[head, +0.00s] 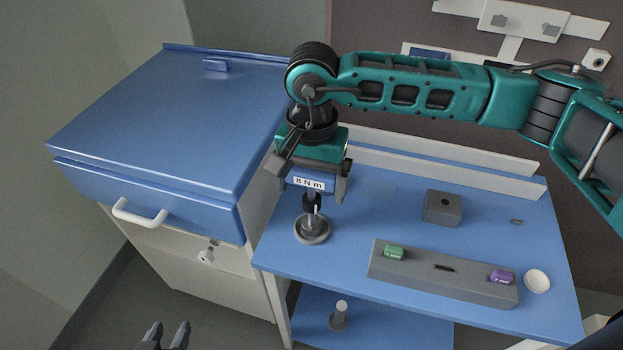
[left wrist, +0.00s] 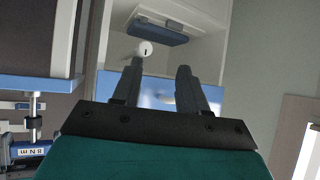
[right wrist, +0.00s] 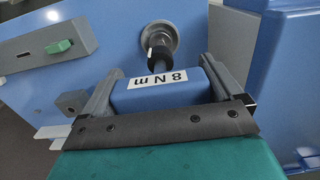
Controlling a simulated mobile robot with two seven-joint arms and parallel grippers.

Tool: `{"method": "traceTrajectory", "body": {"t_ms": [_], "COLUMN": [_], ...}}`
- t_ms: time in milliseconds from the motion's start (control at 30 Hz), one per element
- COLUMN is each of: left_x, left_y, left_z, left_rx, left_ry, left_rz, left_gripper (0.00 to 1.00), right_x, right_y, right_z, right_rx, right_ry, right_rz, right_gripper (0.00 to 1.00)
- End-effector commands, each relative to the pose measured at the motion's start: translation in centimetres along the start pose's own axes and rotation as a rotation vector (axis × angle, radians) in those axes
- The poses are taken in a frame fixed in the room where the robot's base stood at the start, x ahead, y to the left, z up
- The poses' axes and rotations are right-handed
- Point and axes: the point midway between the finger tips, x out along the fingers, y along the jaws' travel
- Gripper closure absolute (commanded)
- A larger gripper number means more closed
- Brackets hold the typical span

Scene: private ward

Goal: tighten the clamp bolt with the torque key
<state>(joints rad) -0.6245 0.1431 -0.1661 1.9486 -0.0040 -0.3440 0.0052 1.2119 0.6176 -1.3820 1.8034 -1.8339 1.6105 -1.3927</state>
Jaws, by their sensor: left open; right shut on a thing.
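The blue torque key (head: 309,183), labelled 8 N m, is held upright between the fingers of my right gripper (head: 312,185). Its blue body also fills the jaws in the right wrist view (right wrist: 160,91). The key's black socket points down onto the clamp bolt (head: 312,228), a metal post on a round grey disc on the blue shelf. The socket meets the post's top; how far it is seated I cannot tell. My left gripper (head: 165,337) is open and empty, low at the front left. Its spread fingers show in the left wrist view (left wrist: 158,80).
A grey rack (head: 430,287) holds a green key (head: 395,252) and a purple key (head: 502,277), with an empty slot between. A grey block (head: 443,207) and white dish (head: 537,281) stand nearby. A blue-topped cabinet (head: 160,110) is at left. A lower shelf (head: 390,330) lies beneath.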

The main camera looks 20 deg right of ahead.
Motion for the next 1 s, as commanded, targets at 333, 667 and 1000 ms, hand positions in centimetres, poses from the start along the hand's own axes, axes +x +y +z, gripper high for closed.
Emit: {"method": "traceTrajectory", "body": {"t_ms": [333, 667, 1000], "left_x": [0.1, 0.1, 0.2], "left_y": [-0.1, 0.2, 0.9], "left_z": [0.2, 0.0, -1.6], "left_rx": [0.000, -0.004, -0.008], "left_ry": [-0.001, -0.009, 0.014], "left_rz": [-0.001, 0.006, 0.025], "left_gripper": [0.57, 0.57, 0.57], "right_x": [0.1, 0.1, 0.7], "right_y": [0.0, 0.0, 0.0], "right_z": [0.0, 0.0, -0.1], "right_rx": [-0.001, -0.002, -0.001], "right_ry": [0.001, 0.001, 0.001], "right_rz": [-0.001, 0.000, 0.000], "right_gripper": [0.68, 0.68, 0.00]}}
